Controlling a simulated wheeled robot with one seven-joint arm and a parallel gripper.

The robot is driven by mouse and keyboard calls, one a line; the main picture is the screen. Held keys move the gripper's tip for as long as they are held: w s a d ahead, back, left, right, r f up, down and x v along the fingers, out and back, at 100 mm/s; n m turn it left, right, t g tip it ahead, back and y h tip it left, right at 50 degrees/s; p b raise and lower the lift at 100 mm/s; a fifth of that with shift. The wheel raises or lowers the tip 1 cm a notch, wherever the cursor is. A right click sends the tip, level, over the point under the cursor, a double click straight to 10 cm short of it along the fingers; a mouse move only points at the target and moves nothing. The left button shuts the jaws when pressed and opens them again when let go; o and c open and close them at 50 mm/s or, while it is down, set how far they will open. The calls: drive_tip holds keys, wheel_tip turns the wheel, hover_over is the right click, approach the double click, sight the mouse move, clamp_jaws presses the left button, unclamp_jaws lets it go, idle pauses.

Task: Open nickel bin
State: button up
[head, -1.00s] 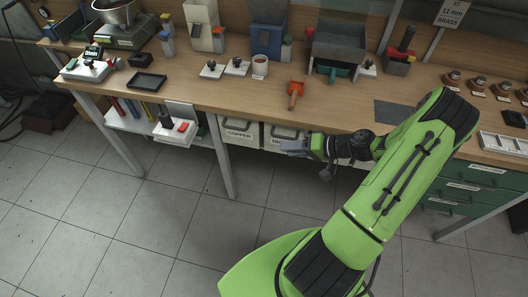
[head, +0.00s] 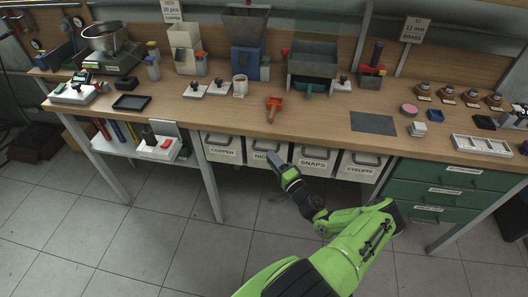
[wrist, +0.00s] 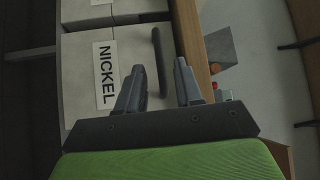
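The nickel bin (head: 262,147) is a pale box with a "NICKEL" label, hung under the bench between the copper bin and the snaps bin. In the head view my gripper (head: 273,156) is in front of it and covers part of its label. In the wrist view the bin's face (wrist: 132,65) is turned sideways, and its dark bar handle (wrist: 157,50) lies just beyond the fingertips. My gripper (wrist: 160,75) is open, its two fingers apart, with the handle lined up with the gap. The bin looks shut, level with its neighbours.
The copper bin (head: 222,149), snaps bin (head: 315,160) and eyelets bin (head: 358,166) stand in the same row. The wooden bench edge (head: 345,142) is just above them. A bench leg (head: 208,180) is at left and green drawers (head: 430,192) at right. The floor in front is clear.

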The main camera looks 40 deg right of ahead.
sight(265, 150)
drive_tip(key=w, duration=0.5)
drive_tip(key=shift+w+d+r+b, duration=0.2)
drive_tip(key=shift+d+r+b, duration=0.1)
clamp_jaws()
